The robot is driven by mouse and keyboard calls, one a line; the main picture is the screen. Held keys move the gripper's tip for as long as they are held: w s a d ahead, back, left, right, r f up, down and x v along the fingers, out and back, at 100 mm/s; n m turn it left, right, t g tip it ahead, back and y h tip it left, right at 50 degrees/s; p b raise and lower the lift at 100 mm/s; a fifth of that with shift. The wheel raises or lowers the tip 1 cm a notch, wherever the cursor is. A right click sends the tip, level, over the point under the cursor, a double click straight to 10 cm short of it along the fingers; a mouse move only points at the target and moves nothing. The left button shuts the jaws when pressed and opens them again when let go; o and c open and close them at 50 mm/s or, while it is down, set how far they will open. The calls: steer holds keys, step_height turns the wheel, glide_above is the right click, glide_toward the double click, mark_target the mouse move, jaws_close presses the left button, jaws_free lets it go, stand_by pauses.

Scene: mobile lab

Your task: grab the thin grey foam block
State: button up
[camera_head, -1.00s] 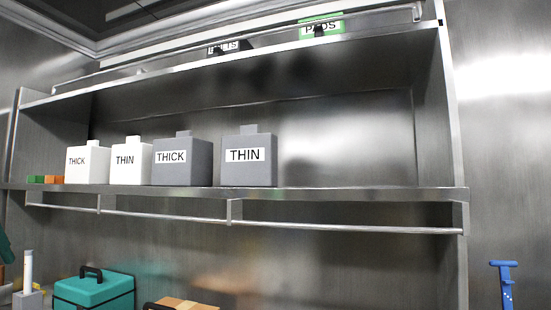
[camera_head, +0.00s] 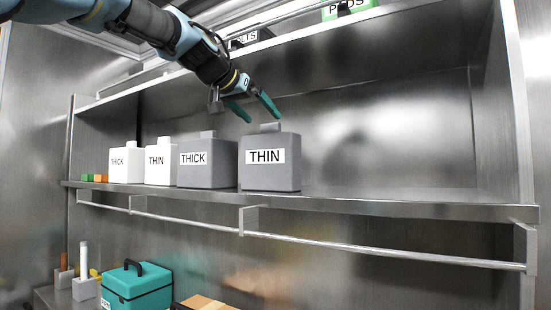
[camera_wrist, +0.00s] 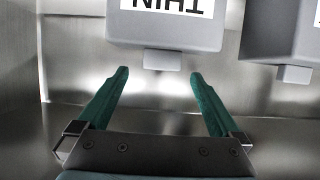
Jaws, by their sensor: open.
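The thin grey foam block (camera_head: 270,175) stands upright on the metal shelf, with a white THIN label and a small tab on top. It is the rightmost block in the row. My gripper (camera_head: 252,107) is open and empty, just above the block's tab and apart from it. In the wrist view the block (camera_wrist: 165,32) appears upside down, with its tab (camera_wrist: 162,60) pointing between the two green fingers of my gripper (camera_wrist: 160,74). The tab lies just beyond the fingertips and does not touch them.
A grey THICK block (camera_head: 207,172) stands close on the left, then white THIN (camera_head: 160,170) and THICK (camera_head: 126,172) blocks. The shelf (camera_head: 400,203) is clear to the right. A rail (camera_head: 380,252) runs below it. A teal case (camera_head: 137,290) sits lower down.

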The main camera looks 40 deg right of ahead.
mark_target(269, 125)
steer(key=shift+p+x, duration=1.9)
steer(key=shift+x, duration=1.55)
steer(key=shift+w, duration=0.1)
jaws_close()
